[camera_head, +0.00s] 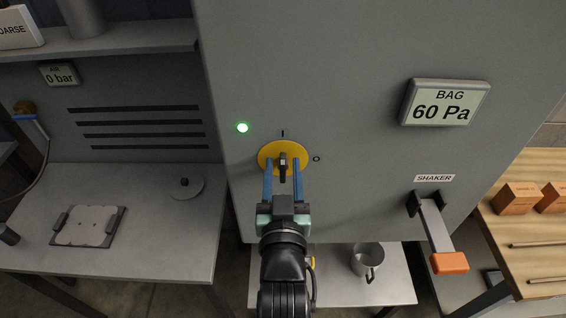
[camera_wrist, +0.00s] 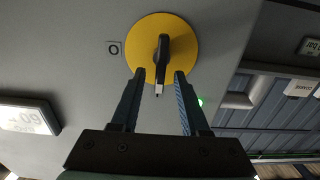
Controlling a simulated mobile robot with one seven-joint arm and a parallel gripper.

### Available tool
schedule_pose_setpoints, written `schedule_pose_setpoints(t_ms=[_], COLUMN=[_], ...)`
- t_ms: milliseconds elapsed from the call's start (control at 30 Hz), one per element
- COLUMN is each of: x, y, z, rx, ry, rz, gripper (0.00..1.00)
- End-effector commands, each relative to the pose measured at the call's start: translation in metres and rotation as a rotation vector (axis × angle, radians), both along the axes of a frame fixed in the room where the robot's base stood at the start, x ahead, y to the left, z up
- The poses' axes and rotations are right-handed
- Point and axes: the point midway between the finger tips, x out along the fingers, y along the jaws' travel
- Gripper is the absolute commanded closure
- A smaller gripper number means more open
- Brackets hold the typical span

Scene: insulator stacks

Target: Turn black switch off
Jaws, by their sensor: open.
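The black switch (camera_head: 283,165) is a rotary handle on a yellow disc (camera_head: 263,156) on the grey cabinet front. Its handle stands vertical, in line with the "I" mark above it; the "O" mark is to the right. In the wrist view the black switch (camera_wrist: 162,60) also shows, with the "O" at the left. My gripper (camera_head: 283,168) is open, its two blue fingers spread either side of the handle's lower end. In the wrist view my gripper (camera_wrist: 160,76) shows a gap on both sides of the handle. I cannot tell how deep the fingertips reach.
A green lamp (camera_head: 242,128) glows left of the switch. A "BAG 60 Pa" display (camera_head: 445,103) and a shaker lever with an orange grip (camera_head: 449,263) are at the right. A metal pot (camera_head: 367,260) stands below. The cabinet face around the disc is clear.

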Motion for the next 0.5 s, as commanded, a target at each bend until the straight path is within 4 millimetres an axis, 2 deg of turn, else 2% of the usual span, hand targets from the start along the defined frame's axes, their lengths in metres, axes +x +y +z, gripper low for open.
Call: schedule_pose_setpoints(t_ms=[333, 367, 500], x=[0.0037, 0.0036, 0.0035], y=[0.0001, 0.0001, 0.0001], z=[0.0001, 0.0001, 0.0], rx=[0.0, 0.0, 0.0], ry=[-0.001, -0.001, -0.001], rz=[0.0, 0.0, 0.0], gripper=[0.55, 0.59, 0.84])
